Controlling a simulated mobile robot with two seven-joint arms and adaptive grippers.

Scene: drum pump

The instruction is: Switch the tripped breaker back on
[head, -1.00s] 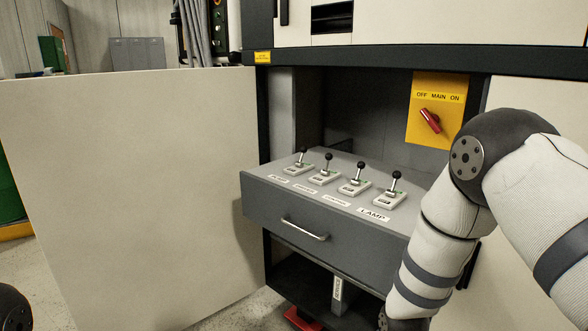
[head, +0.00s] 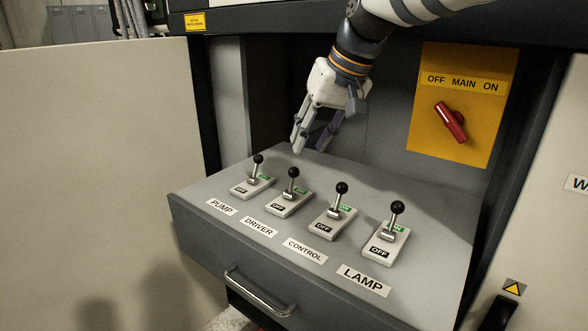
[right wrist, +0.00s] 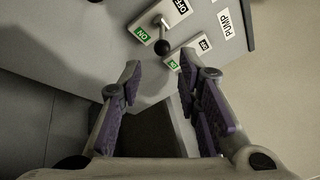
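Four breakers stand in a row on the grey drawer top: PUMP (head: 252,187), DRIVER (head: 289,203), CONTROL (head: 334,223) and LAMP (head: 386,247). Each has a black-knobbed lever, with OFF at the near end and green ON at the far end. The levers look nearly alike; I cannot tell surely which is tripped. My right gripper (head: 312,148) hangs above and behind the PUMP and DRIVER breakers, open and empty, touching none. In the right wrist view, a black knob (right wrist: 162,47) and the PUMP label (right wrist: 226,22) show beyond the parted fingers. My left gripper is out of view.
A yellow main switch panel (head: 435,137) with a red handle (head: 451,121) is on the cabinet's back wall at right. An open door panel (head: 90,170) stands at left. The drawer handle (head: 258,292) projects in front.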

